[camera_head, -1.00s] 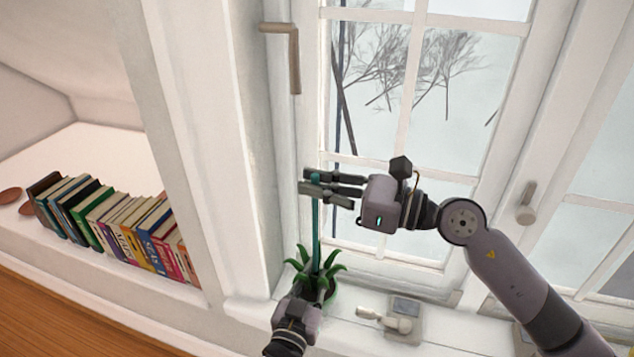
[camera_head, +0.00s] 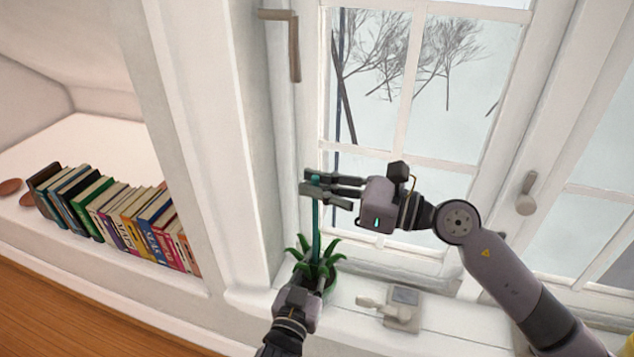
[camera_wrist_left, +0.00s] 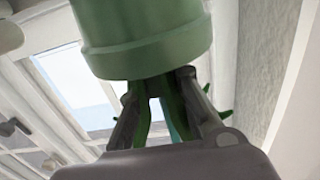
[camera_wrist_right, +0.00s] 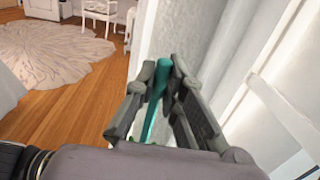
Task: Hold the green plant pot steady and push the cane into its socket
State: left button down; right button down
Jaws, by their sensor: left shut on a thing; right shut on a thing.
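The green plant pot (camera_head: 332,288) with spiky leaves (camera_head: 318,262) stands on the white window sill. My left gripper (camera_head: 312,288) is shut on the pot from the front. In the left wrist view the pot (camera_wrist_left: 145,35) appears upside down, with the fingers (camera_wrist_left: 165,95) at its rim and leaves. The teal cane (camera_head: 316,225) stands nearly upright among the leaves. My right gripper (camera_head: 318,183) is shut on the cane near its top, also seen in the right wrist view (camera_wrist_right: 160,85). The socket and the cane's lower end are hidden by the leaves.
A window handle (camera_head: 372,302) on a mount lies on the sill right of the pot. The window (camera_head: 400,130) is close behind the cane, and a wall edge (camera_head: 235,150) stands left. A row of books (camera_head: 120,220) fills a niche at the left.

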jog(key=shift+f, duration=1.25)
jog(key=c, duration=1.6)
grip_release()
jog(key=v, duration=1.2)
jog(key=shift+f, duration=0.1)
